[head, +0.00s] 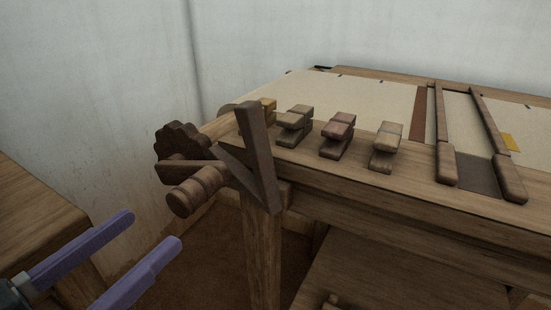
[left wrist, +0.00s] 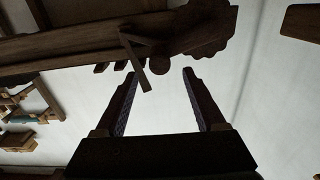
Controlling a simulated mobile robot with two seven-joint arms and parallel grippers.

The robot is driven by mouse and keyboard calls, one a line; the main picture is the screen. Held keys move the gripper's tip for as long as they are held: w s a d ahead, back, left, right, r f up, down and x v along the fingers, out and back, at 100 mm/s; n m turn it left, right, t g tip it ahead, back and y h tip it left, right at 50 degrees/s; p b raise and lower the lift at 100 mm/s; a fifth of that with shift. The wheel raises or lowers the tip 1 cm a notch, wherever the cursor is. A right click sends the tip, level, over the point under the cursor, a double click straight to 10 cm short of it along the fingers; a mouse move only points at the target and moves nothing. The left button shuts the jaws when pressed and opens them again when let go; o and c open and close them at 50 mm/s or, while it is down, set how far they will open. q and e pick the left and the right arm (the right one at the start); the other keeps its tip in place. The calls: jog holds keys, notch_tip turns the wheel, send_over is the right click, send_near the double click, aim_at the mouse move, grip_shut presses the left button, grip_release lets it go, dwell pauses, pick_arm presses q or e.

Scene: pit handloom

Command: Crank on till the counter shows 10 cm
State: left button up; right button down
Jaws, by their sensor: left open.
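The crank's turned wooden handle (head: 195,192) sticks out from the left end of the loom's beam, below a dark scalloped wheel (head: 180,138). A flat upright wooden lever (head: 258,150) stands just right of it. My left gripper (head: 155,228) is open and empty, with purple fingers, apart from the handle at its lower left. In the left wrist view the open fingers (left wrist: 160,73) point towards the dark wheel (left wrist: 208,27) and a rounded end that looks like the handle (left wrist: 160,63). I see no readable counter. My right gripper is not in view.
The loom's wooden frame (head: 400,205) carries pale cloth (head: 380,100), several clamp-like wooden blocks (head: 338,135) and two long-handled bars (head: 490,130). A wooden bench (head: 40,215) stands at the left. Open floor (head: 200,260) lies between bench and loom.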

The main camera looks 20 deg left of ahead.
aim_at(177, 206)
pick_arm(q)
jog(key=w, duration=0.3)
jog(key=w+b, duration=0.1)
jog(key=w, duration=0.4)
jog(key=shift+w+d+r, duration=0.1)
jog(key=shift+w+d, duration=0.3)
grip_shut()
dwell(0.9)
